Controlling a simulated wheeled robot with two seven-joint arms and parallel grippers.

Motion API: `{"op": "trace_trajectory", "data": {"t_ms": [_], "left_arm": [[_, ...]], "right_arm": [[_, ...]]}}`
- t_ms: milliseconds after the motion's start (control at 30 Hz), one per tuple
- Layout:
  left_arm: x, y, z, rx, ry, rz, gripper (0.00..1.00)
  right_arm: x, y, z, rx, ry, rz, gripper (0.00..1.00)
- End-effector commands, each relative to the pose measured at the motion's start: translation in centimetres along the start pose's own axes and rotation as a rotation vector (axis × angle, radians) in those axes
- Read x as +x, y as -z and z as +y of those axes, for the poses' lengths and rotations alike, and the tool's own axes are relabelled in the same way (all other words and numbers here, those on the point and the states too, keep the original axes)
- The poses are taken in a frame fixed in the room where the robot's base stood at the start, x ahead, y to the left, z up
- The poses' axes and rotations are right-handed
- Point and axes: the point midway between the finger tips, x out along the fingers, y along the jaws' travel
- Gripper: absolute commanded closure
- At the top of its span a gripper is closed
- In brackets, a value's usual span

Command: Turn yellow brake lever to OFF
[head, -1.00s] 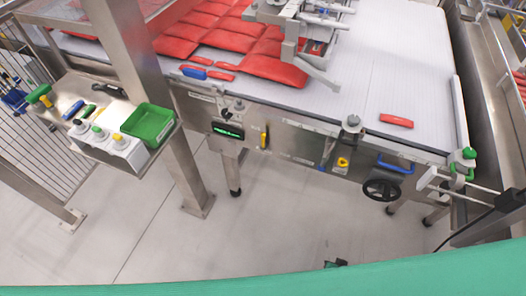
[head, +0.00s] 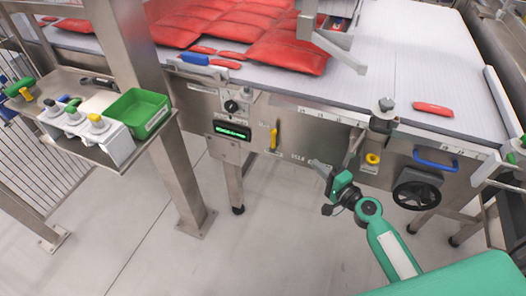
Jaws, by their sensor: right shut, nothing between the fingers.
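The yellow brake lever (head: 274,138) stands about upright on the steel front panel of the conveyor, right of a small green-lit display. My right gripper (head: 317,165) comes in from the lower right on a green arm. Its fingertips are shut and empty, to the right of the lever and lower than it in the picture, clearly apart from it. The labels around the lever are too small to read. My left gripper is not in view.
On the panel are a black dial (head: 231,106), the display (head: 232,130), a yellow knob (head: 372,158), a blue handle (head: 436,160) and a black handwheel (head: 417,195). A steel post (head: 150,110) and a tray with a green bin (head: 138,114) stand left. The floor before the panel is clear.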

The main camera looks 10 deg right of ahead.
Motion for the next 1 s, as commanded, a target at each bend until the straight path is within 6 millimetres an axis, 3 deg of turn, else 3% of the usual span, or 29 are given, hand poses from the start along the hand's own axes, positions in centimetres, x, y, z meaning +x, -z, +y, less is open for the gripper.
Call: {"op": "trace_trajectory", "data": {"t_ms": [200, 567, 767, 1000], "left_arm": [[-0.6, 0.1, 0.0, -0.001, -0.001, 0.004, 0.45], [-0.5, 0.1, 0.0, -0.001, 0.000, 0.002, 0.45], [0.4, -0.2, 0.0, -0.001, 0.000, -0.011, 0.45], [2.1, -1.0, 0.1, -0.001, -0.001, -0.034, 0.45]], "right_arm": [[0.0, -0.1, -1.4, 0.029, 0.041, -0.011, 1.00], [0.3, -0.1, -1.5, 0.029, 0.040, -0.011, 1.00], [2.5, -0.1, -1.8, 0.029, 0.042, -0.010, 1.00], [6.8, -0.2, -1.9, 0.029, 0.041, -0.010, 1.00]]}}
